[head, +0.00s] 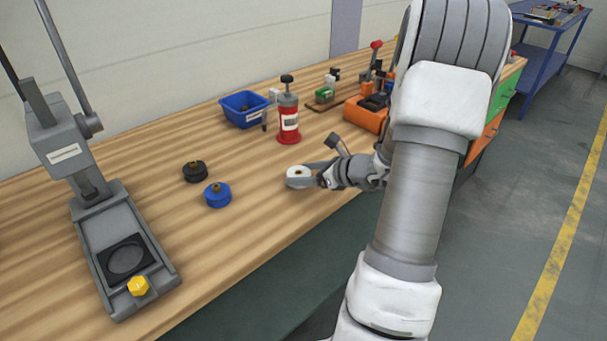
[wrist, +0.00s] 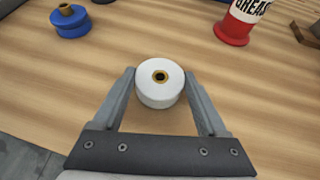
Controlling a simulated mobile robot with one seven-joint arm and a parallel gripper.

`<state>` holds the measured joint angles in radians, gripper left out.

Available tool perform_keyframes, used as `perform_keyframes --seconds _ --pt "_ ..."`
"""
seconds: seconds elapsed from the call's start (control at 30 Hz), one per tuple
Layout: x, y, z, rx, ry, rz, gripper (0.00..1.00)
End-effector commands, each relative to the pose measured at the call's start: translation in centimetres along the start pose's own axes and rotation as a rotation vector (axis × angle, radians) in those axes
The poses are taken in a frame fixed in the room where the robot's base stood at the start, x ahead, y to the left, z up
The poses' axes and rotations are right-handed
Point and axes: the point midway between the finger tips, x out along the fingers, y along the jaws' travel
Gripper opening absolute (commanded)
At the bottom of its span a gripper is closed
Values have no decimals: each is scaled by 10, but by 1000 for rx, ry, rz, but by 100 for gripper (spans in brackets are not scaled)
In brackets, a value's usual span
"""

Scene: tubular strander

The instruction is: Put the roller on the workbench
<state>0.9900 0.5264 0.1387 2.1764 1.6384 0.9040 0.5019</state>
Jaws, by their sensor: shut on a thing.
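The roller (wrist: 159,94) is a white cylinder with a brass-coloured bushing in its centre. My gripper (wrist: 159,88) is shut on it, one finger on each side. In the head view the roller (head: 299,172) shows at the fingertips of my gripper (head: 301,174), over the front part of the wooden workbench (head: 255,190). The roller is upright, with its bore facing up. I cannot tell whether its underside touches the bench top. The bench top also shows around it in the wrist view (wrist: 270,110).
A blue roller (head: 217,196) and a black one (head: 195,172) stand to the left. A grey press (head: 110,240) stands further left. A red grease can (head: 288,122), a blue bin (head: 243,110) and an orange box (head: 366,117) stand behind. Bare wood surrounds the held roller.

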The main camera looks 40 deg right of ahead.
Motion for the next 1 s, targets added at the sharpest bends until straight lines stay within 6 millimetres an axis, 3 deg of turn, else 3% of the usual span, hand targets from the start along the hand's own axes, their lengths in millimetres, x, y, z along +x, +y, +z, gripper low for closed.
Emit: perform_keyframes --seconds 0.17,0.2,0.3,0.67,1.0 --pt "2 0 -3 -1 -3 0 0" --pt "1 0 -2 0 0 0 83" --pt "1 0 -2 0 0 0 100" --pt "-4 -1 2 0 0 -1 100" --pt "-74 -1 2 0 0 -4 100"
